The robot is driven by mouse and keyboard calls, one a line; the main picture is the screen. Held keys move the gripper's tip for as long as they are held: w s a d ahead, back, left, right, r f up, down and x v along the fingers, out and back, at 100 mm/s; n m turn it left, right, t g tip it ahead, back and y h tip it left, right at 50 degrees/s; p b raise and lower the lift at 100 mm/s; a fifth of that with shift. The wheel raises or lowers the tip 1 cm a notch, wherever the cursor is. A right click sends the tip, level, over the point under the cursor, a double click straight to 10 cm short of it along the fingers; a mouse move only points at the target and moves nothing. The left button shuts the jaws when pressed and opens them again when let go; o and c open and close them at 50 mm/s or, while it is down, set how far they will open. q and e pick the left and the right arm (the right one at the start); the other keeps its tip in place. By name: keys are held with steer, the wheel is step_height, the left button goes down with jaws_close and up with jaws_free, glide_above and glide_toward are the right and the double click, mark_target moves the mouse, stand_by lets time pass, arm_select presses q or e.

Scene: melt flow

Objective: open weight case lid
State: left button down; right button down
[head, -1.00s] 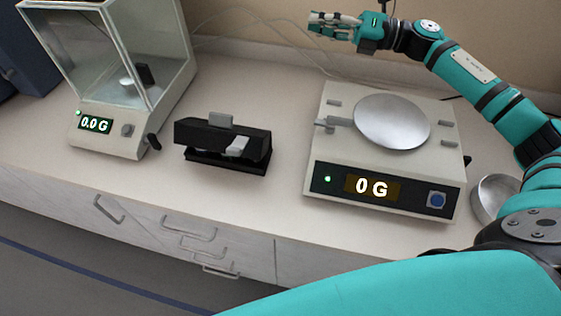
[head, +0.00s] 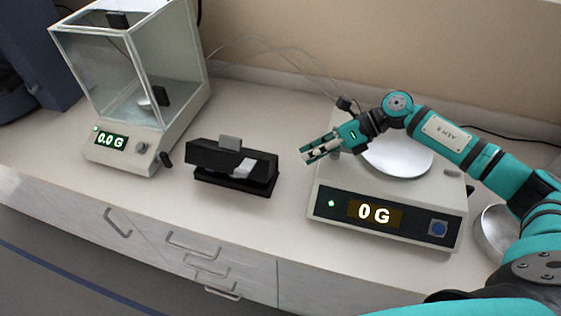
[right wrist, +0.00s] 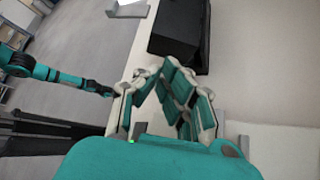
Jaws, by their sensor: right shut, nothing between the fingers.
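The weight case (head: 205,176) is a black box on the bench in the head view, between the two balances. Its lid (head: 204,156) lies down over the base, with a grey tab (head: 229,143) on top and a light grey piece at the front. The black case (right wrist: 180,28) also shows at the top of the right wrist view. My right gripper (head: 306,152) is shut and empty, a little right of the case and apart from it. Its fingers (right wrist: 165,68) point toward the case. Part of my left arm, with its dark end (right wrist: 98,88), shows in the right wrist view, too small to read.
A glass-walled balance (head: 120,155) reading 0.0 G stands at the left. A flat balance (head: 330,222) reading 0 G, with a round pan (head: 405,160), lies under my right forearm. A metal bowl (head: 492,232) sits at the right. The bench before the case is clear.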

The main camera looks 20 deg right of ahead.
steer(key=p+x, duration=0.2)
steer(key=x, duration=0.6)
steer(key=shift+a+f, duration=0.2)
steer(key=shift+a, duration=0.05)
